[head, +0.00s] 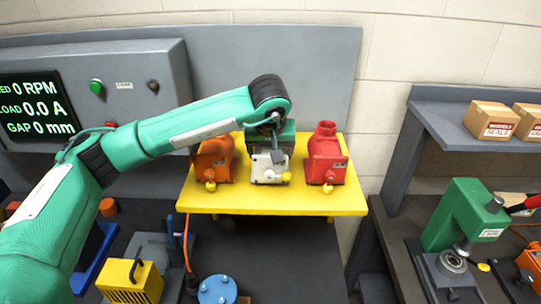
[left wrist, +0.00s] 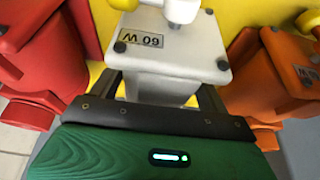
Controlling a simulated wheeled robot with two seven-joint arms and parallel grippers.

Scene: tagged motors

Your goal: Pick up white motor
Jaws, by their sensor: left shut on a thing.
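The white motor (head: 268,170) is in the middle of a row of motors on the yellow stand (head: 270,203). My right gripper is out of view.
An orange motor (head: 213,160) stands close on the left and a red motor (head: 326,158) close on the right. A grey panel with a readout (head: 38,103) is behind left. A green press (head: 465,215) stands on the right bench.

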